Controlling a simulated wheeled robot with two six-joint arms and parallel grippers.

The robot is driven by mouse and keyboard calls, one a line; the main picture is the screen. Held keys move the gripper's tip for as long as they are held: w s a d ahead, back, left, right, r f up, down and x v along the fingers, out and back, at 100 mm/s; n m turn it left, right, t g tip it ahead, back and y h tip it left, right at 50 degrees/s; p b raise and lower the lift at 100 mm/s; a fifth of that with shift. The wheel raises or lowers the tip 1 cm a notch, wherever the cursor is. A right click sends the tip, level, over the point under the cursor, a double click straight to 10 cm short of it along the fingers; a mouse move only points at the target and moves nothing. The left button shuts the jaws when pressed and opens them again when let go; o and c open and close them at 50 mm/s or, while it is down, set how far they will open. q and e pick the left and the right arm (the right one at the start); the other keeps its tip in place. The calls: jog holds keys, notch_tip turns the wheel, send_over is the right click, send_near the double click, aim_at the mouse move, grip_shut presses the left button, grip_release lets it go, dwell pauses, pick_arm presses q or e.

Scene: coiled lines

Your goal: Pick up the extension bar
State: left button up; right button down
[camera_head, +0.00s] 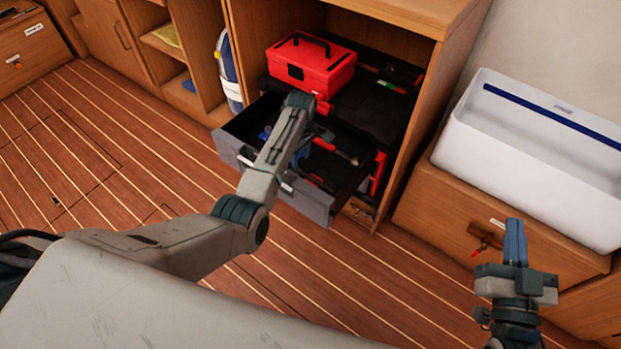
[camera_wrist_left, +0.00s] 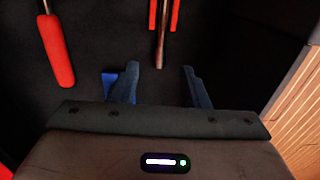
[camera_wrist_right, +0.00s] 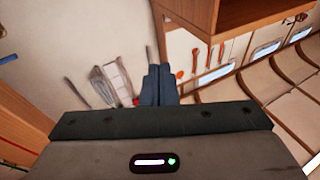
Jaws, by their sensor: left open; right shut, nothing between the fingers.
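My left gripper (camera_wrist_left: 160,70) is open and points down into the pulled-out grey drawer (camera_head: 233,146). A thin brown-and-red tool (camera_wrist_left: 162,35) lies just beyond and between its fingertips; no tool is held. A red-handled tool (camera_wrist_left: 57,50) lies to the left and a blue piece (camera_wrist_left: 109,82) beside the left finger. I cannot tell which tool is the extension bar. In the head view my left arm hides part of the drawer. My right gripper (camera_head: 514,226) is shut and empty, upright in front of the white bin; its closed fingers also show in the right wrist view (camera_wrist_right: 158,72).
A red toolbox (camera_head: 312,68) stands on a black surface above the drawer, with loose tools beside it. A white bin (camera_head: 530,150) stands on a wooden cabinet at the right. The cabinet wall (camera_head: 420,110) bounds the drawer on the right. The floor (camera_head: 90,160) at left is clear.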

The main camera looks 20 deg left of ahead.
aim_at(300, 170)
pick_arm(q)
notch_tip(300, 170, down, 4)
jog(key=shift+s+f+b, duration=0.1)
jog(key=shift+f+b, duration=0.15)
jog(key=shift+b, duration=0.6)
jog(key=shift+f, duration=0.25)
pick_arm(e)
notch_tip(300, 170, up, 10)
jog(key=s+n+t+y, duration=0.1)
jog(key=s+t, duration=0.1)
jog(key=t, duration=0.4)
jog(key=shift+s+f+n, duration=0.15)
jog(key=shift+s+n, duration=0.1)
jog(key=shift+n, duration=0.05)
pick_arm(q)
jog(key=shift+c, duration=0.2)
grip_shut()
